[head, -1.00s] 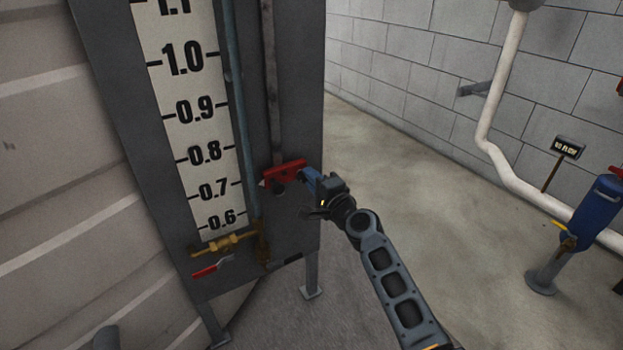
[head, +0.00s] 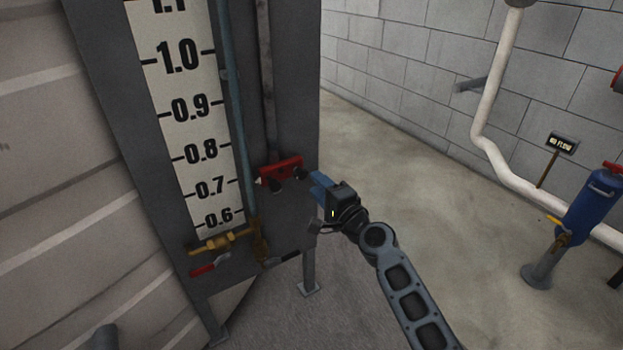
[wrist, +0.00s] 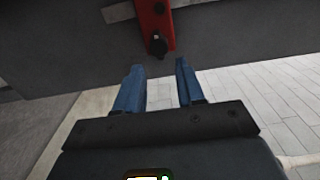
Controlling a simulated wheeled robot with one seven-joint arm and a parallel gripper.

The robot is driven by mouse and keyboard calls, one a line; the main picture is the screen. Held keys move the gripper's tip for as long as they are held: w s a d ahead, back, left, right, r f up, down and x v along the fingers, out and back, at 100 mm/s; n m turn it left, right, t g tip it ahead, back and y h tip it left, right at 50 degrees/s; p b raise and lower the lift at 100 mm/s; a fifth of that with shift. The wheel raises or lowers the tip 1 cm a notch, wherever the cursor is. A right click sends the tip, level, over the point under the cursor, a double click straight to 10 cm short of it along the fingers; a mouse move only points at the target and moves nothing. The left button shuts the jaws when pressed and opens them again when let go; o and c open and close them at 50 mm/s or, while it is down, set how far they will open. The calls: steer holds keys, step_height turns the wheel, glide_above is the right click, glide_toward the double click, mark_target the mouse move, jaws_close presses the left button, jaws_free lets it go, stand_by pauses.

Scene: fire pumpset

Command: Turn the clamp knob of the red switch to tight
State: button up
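The red switch (head: 281,169) is a red bracket on the grey gauge board, right of the number scale. A small black clamp knob (head: 299,173) shows at its right end. In the wrist view the red switch (wrist: 153,16) hangs from the top edge, with the black knob (wrist: 157,45) at its lower end. My gripper (head: 317,181) is just right of the knob, apart from it. In the wrist view my gripper (wrist: 159,67) has its two blue fingers spread and empty, with the knob ahead of the gap between them.
A yellow brass valve (head: 222,241) with a red lever (head: 208,266) sits at the board's lower part. A white pipe (head: 488,110) and a blue cylinder (head: 590,208) stand at the right. Open floor lies between board and wall.

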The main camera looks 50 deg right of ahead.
steer(key=shift+v, duration=1.3)
steer(key=s+a+f+n+g+y, duration=0.1)
steer(key=s+a+n, duration=0.7)
steer(key=s, duration=0.6)
steer(key=s+a+f+n+g+y, duration=0.1)
steer(key=s+a+f+n+y, duration=0.1)
steer(key=s+a+n, duration=0.7)
steer(key=s+a+r+n+y, duration=0.1)
steer(key=s+a+r+n, duration=0.1)
steer(key=s+a+r, duration=0.4)
steer(key=s+a+r+n+y, duration=0.1)
steer(key=s+r+n, duration=0.2)
steer(key=s, duration=0.6)
step_height(320, 180, up, 14)
steer(key=p, duration=1.4)
steer(key=shift+w+m+g, duration=0.3)
steer(key=shift+w, duration=0.1)
steer(key=shift+a+f, duration=0.1)
steer(key=shift+f, duration=0.05)
